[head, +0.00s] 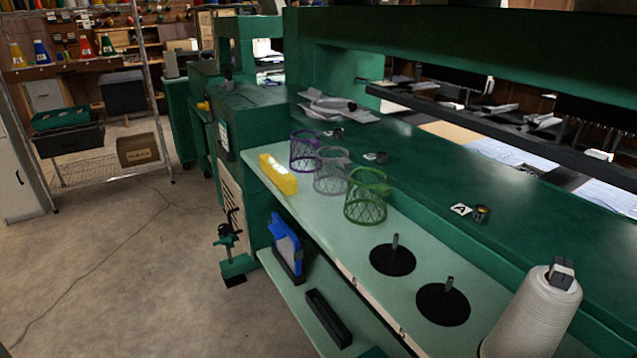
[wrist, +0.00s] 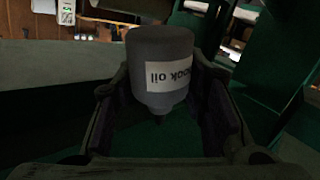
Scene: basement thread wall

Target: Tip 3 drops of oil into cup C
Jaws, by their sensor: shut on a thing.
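In the wrist view a grey oil bottle (wrist: 165,52) with a white label reading "hook oil" upside down sits between the fingers of my gripper (wrist: 163,88). My gripper is shut on it. Its narrow dark tip points to the bottom of the picture. In the head view a small dark cup (head: 481,214) stands beside a card marked A (head: 460,209). Farther along the green machine bed are a second small cup (head: 382,157) and a third (head: 336,132), each by a white card too small to read. No cup is clear in the wrist view.
Purple, grey and green wire baskets (head: 365,205) and a yellow object (head: 278,174) stand on the pale shelf (head: 330,235). Two black spindle discs (head: 392,260) and a large thread cone (head: 535,315) are nearer. A green beam (head: 470,40) runs above the bed.

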